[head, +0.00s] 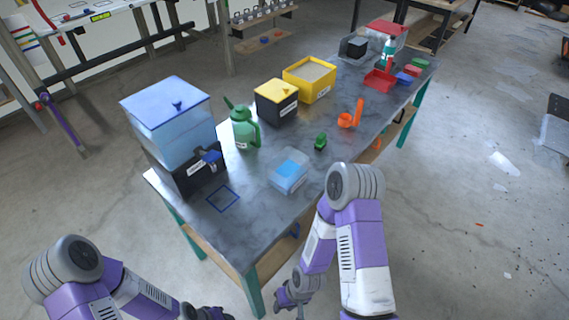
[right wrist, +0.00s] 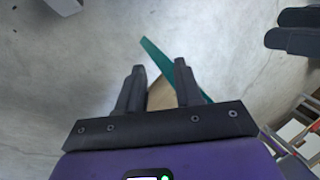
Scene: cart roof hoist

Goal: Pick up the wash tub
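A translucent tub with blue contents and a white label, which looks like the wash tub (head: 289,171), stands upright on the near part of the grey table (head: 245,185) in the head view. No gripper touches it. My right gripper (head: 296,293) is low in front of the table's near edge, below and apart from the tub. In the right wrist view its two fingers (right wrist: 160,78) are apart with nothing between them. My left gripper (head: 207,314) is at the bottom edge of the head view, partly cut off, and its opening cannot be made out.
A blue-lidded water dispenser (head: 175,130) stands left of the tub, beside a blue square outline (head: 223,199). A green pitcher (head: 243,128), a yellow-topped black box (head: 276,103), a yellow bin (head: 309,80), a small green item (head: 320,141) and an orange item (head: 349,118) stand farther back.

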